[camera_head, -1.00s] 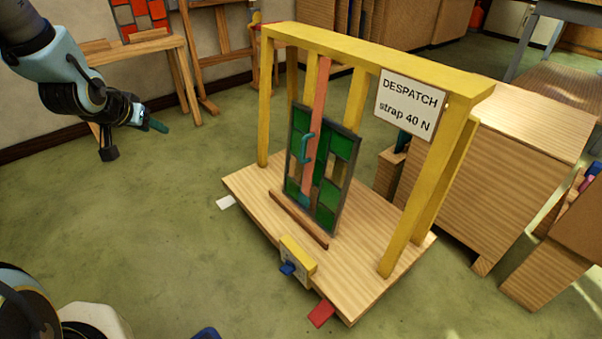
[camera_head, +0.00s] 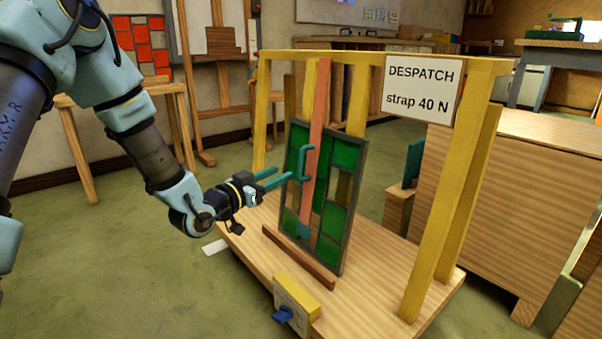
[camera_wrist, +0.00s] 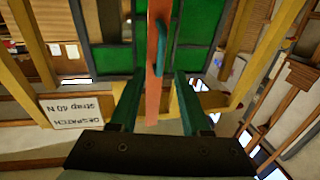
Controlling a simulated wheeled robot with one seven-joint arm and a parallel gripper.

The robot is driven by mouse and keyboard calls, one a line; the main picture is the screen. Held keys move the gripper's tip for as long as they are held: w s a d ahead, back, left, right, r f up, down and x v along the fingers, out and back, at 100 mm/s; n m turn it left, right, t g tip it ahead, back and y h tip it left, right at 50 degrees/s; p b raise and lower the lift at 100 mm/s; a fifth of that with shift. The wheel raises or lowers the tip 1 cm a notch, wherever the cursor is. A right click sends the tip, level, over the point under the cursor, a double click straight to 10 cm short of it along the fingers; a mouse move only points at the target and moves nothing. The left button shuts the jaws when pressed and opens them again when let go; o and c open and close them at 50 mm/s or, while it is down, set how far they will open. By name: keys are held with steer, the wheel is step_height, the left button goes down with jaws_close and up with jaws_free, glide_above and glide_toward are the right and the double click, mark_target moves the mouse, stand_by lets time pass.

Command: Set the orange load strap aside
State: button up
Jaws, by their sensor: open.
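The orange load strap (camera_head: 315,140) is a flat salmon-orange band. It runs from the yellow frame's top beam down across the front of the green leaded panel (camera_head: 341,154). A teal handle (camera_head: 303,163) is on the strap's front, about mid-height. In the wrist view the strap (camera_wrist: 152,75) and its handle (camera_wrist: 161,48) lie ahead, between the lines of my two fingers. My gripper (camera_head: 279,178) is open and empty. Its teal fingertips point at the handle from the left, apart from it or very close; I cannot tell if they touch. The wrist view also shows my gripper (camera_wrist: 156,82).
The yellow frame (camera_head: 440,190) carries a "DESPATCH strap 40 N" sign (camera_head: 419,88). A wooden stop bar (camera_head: 298,256) lies at the panel's foot, on the wooden base (camera_head: 375,290). A yellow block with a blue knob (camera_head: 296,304) sits at the front edge.

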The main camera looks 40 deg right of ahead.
mark_target(301, 162)
steer(key=d+b, duration=0.1)
steer(key=d, duration=0.4)
steer(key=w+d+b, duration=0.1)
steer(key=d, duration=0.2)
steer(key=shift+w+d+b, duration=0.1)
steer(key=shift+d+b, duration=0.15)
steer(key=shift+b, duration=0.05)
steer(key=shift+w+d, duration=0.15)
steer(key=shift+d, duration=0.45)
steer(key=shift+c, duration=0.4)
jaws_close()
